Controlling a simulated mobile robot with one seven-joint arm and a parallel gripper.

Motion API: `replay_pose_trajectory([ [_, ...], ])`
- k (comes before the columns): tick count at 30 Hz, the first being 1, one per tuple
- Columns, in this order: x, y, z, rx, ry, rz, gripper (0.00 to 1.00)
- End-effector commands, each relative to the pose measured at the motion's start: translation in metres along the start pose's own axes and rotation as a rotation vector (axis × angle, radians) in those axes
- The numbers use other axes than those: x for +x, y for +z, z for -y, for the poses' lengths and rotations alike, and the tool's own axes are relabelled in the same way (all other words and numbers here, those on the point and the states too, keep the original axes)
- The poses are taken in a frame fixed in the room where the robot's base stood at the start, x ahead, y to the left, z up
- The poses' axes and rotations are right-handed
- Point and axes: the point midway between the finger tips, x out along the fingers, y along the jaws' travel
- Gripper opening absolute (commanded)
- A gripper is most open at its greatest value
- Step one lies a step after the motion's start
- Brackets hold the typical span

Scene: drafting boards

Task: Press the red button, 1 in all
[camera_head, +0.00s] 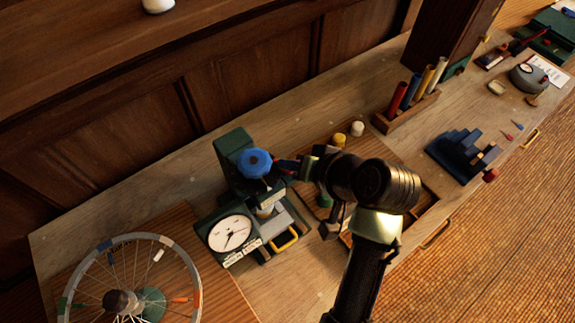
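My arm reaches up from the bottom centre and bends left, and my gripper (288,166) is at the right side of the green press-like device with the blue knob (255,162). Small red and dark blue parts show at the gripper's end. I cannot tell whether the fingers are open or shut, or whether they touch the device. A small round red piece (490,175) sits at the bench's front edge on the right, well apart from my gripper. It may be the red button, but I cannot confirm this. No other clear red button shows; my arm hides part of the bench.
The device has a white dial (230,233) and a yellow handle (285,241). A spoked wheel (130,285) stands at the lower left. A wooden rack (405,113) with coloured tubes and a dark blue stepped block (462,153) lie right. Bare bench lies between them.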

Motion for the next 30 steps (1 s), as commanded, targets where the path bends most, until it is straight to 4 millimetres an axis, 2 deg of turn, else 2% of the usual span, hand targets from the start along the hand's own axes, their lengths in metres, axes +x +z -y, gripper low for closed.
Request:
replay_pose_trajectory([
  [30, 0.013, 0.013, -0.006, 0.003, 0.0, 0.021, 0.0],
])
